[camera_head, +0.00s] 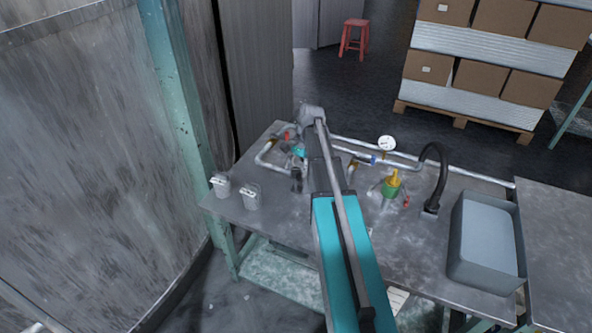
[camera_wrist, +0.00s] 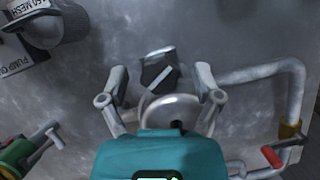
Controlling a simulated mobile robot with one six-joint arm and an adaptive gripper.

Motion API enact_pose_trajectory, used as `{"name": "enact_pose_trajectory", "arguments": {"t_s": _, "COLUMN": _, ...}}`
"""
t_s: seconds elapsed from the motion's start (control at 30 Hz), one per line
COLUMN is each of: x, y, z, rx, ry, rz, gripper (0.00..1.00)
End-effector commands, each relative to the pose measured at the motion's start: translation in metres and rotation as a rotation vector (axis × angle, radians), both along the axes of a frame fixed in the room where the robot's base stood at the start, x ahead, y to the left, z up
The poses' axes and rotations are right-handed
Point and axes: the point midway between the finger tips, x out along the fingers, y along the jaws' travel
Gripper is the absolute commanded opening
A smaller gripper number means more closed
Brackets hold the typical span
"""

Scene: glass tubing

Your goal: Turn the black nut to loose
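The black nut (camera_wrist: 158,74) shows in the wrist view as a dark, angular piece with a pale mark on it, just above a rounded pale metal part (camera_wrist: 172,110). My gripper (camera_wrist: 160,98) is open, with one finger to the left and one to the right of the rounded part and the nut. I see clear gaps between the fingers and the nut. My teal gripper body hides the lower middle of the wrist view. In the head view my arm covers much of the same spot, and I cannot make out the nut clearly there.
A pale pipe (camera_wrist: 270,72) with a brass fitting (camera_wrist: 290,131) and a red handle (camera_wrist: 272,157) lies on the right in the wrist view.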

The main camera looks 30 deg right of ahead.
Motion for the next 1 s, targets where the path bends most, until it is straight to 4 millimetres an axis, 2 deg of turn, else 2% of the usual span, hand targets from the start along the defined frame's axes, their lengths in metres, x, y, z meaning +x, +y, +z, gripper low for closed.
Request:
{"name": "enact_pose_trajectory", "arguments": {"t_s": 0.03, "x": 0.0001, "y": 0.0001, "z": 0.0000, "rx": 0.000, "ry": 0.000, "rz": 0.000, "gripper": 0.75}}
{"name": "enact_pose_trajectory", "arguments": {"t_s": 0.07, "x": 0.0001, "y": 0.0001, "z": 0.0000, "rx": 0.000, "ry": 0.000, "rz": 0.000, "gripper": 0.69}}
{"name": "enact_pose_trajectory", "arguments": {"t_s": 0.43, "x": -0.0001, "y": 0.0001, "z": -0.0001, "rx": 0.000, "ry": 0.000, "rz": 0.000, "gripper": 0.01}}
{"name": "enact_pose_trajectory", "arguments": {"t_s": 0.77, "x": 0.0002, "y": 0.0001, "z": -0.0001, "rx": 0.000, "ry": 0.001, "rz": 0.034, "gripper": 0.00}}
{"name": "enact_pose_trajectory", "arguments": {"t_s": 1.0, "x": 0.0007, "y": 0.0003, "z": -0.0002, "rx": -0.001, "ry": 0.002, "rz": 0.146, "gripper": 0.00}}
